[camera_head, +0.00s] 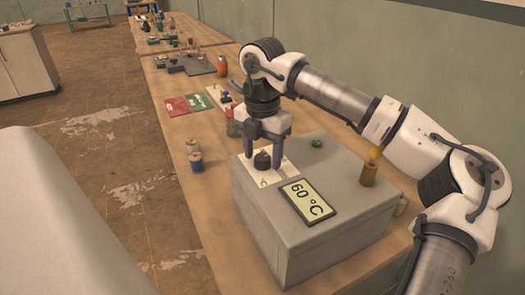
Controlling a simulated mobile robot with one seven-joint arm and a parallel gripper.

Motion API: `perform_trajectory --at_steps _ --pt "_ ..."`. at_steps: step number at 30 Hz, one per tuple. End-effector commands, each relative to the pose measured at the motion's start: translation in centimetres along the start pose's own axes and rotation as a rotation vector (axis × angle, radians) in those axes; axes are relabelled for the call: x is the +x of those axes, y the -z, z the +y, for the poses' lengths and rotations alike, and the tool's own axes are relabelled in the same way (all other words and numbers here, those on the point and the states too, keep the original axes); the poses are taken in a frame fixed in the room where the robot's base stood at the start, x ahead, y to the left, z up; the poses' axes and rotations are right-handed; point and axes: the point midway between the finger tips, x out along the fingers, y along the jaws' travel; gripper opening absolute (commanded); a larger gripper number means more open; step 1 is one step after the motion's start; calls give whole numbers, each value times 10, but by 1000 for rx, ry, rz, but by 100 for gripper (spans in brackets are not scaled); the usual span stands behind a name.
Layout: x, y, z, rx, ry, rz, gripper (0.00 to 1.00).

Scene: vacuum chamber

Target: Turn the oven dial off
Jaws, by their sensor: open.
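The oven (299,250) is a grey box on the wooden bench. Its small display (308,199) on top reads 60 °C. A black dial (262,160) stands on a pale plate (268,178) with markings at the oven's upper left. My gripper (264,150) points down over the dial, with its two fingers apart, one on each side of the dial as seen here. I cannot tell whether either finger touches it. The dial's pointer setting is too small to read.
Two spools (195,157) stand on the bench to the left. Red and green booklets (190,104), an orange bottle (222,66) and other items lie farther back.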

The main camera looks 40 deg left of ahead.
Motion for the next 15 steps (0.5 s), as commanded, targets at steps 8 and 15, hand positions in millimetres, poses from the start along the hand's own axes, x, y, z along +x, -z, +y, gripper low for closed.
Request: perform_trajectory --at_steps 8,15 --pt "3 0 0 0 0 0 57" --pt "3 0 0 0 0 0 32"
